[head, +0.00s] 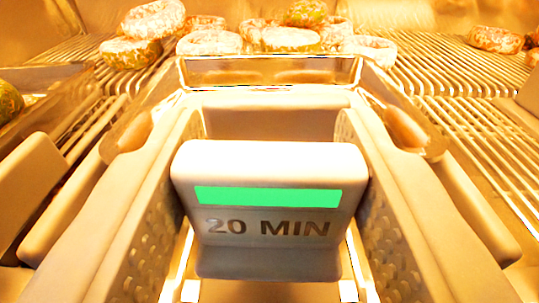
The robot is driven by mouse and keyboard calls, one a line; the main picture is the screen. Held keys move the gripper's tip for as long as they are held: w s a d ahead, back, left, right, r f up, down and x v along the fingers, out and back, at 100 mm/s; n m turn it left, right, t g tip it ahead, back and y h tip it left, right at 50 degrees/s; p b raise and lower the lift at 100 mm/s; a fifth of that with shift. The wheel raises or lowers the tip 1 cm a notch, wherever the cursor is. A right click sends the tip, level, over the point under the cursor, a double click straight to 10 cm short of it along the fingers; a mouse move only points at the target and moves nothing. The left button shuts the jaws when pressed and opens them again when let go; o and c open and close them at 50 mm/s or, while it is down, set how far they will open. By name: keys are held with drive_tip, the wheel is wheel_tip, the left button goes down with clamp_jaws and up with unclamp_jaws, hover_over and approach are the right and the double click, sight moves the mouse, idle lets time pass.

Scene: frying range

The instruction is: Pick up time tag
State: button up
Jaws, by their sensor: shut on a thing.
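The time tag (266,246) is a pale block with a green stripe and the words "20 MIN" on its front. It sits upright between the two fingers of my gripper (270,190) in the head view. The fingers are shut on its left and right sides, with their dotted inner pads facing it. The tag's lower end and what lies under it are hard to make out in the glare.
Several ring-shaped, sugared pastries (209,43) lie on a wire rack (462,82) at the back. More pieces lie at the far right and left edge. A shiny metal-edged holder (270,72) stands just behind the tag. Bare rack shows at right.

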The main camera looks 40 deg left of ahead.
sight(272, 154)
wheel_tip(272, 154, up, 5)
drive_tip(key=shift+f, duration=0.2)
drive_tip(key=f+v, duration=0.1)
drive_tip(key=v, duration=1.8)
drive_tip(key=shift+s+d, duration=0.25)
drive_tip(key=shift+s, duration=0.05)
drive_tip(key=shift+f, duration=0.1)
